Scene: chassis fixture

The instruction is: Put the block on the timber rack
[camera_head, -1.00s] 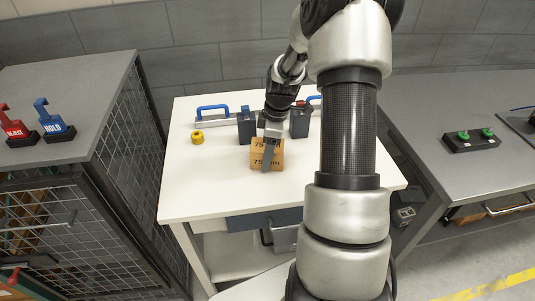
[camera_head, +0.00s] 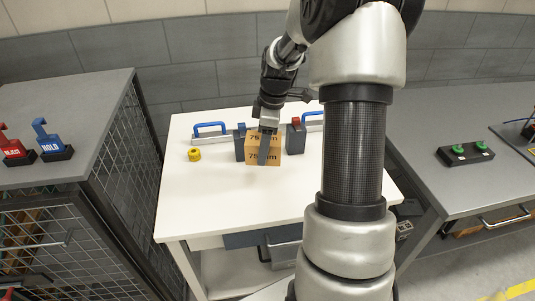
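The block (camera_head: 251,155) is an orange-brown cube with dark "75" lettering, above or at the middle of the white table (camera_head: 215,205). My gripper (camera_head: 264,150) points down at it, one grey finger across its near face. The other finger is hidden behind the block. The gripper appears shut on the block, which has moved with it. I cannot tell whether the block's underside is clear of the table. I cannot make out a timber rack for certain.
A yellow round piece (camera_head: 194,155) lies left. A mesh-sided cabinet (camera_head: 60,150) stands left, a grey bench (camera_head: 450,125) right. The front of the table is clear.

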